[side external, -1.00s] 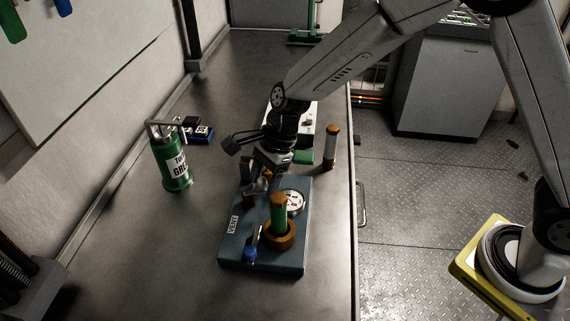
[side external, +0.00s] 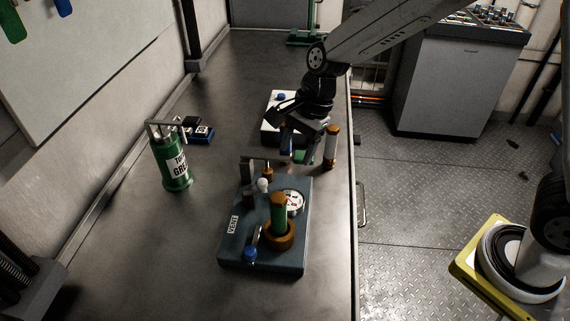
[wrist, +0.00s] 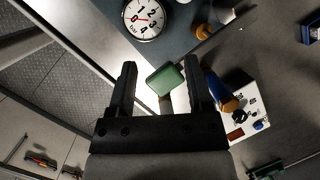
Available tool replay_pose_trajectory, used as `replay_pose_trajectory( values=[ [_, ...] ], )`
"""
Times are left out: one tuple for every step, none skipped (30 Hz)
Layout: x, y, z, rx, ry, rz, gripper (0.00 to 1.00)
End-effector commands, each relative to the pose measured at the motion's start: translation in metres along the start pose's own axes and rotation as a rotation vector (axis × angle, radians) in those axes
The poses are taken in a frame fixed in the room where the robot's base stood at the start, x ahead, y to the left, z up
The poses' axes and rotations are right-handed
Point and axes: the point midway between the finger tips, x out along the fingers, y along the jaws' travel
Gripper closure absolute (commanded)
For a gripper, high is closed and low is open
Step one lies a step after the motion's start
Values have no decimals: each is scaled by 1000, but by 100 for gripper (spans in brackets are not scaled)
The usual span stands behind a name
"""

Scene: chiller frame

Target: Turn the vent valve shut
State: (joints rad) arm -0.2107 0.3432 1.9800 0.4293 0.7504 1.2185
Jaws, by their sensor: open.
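The blue-grey valve block (side external: 232,250) lies on the bench with a white VENT label (side external: 233,225) on its left side. A short lever with a blue end (side external: 250,253) sits at its near edge. A green post with a brown top (side external: 279,212) rises from a brown ring (side external: 280,238). A white-knobbed part (side external: 263,186) and a metal bracket (side external: 247,172) stand at the back. I cannot tell which part is the vent valve. My gripper (wrist: 160,65) is open beyond the block, its fingers on either side of a green block (wrist: 166,80), apparently not gripping it.
A dial gauge (side external: 292,202) is on the block and shows in the wrist view (wrist: 145,19). A grey-and-orange cylinder (side external: 331,146) stands right of my gripper. A white control box (side external: 283,100) is behind. A green grease can (side external: 172,162) stands left.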

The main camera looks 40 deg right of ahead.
Motion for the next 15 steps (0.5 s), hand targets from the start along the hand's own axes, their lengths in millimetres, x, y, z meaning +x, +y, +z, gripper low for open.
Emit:
replay_pose_trajectory(
  values=[
    [-1,4,-4,-30,11,-4,35],
    [-2,6,-6,-52,18,-4,35],
    [-2,9,-10,-80,28,-6,35],
    [-2,11,-12,-99,35,-8,35],
    [-3,14,-15,-120,41,-8,35],
    [-3,17,-18,-148,51,-9,35],
    [-4,19,-20,-169,58,-10,35],
    [-4,21,-22,-189,65,-10,35],
    [-4,24,-25,-218,74,-11,35],
    [-5,27,-28,-239,80,-10,35],
    [-5,29,-30,-260,87,-9,35],
    [-6,32,-33,-288,96,-10,35],
    [-6,34,-35,-309,103,-10,35],
    [-6,37,-37,-329,110,-9,35],
    [-7,40,-40,-358,119,-7,35]
  ],
)
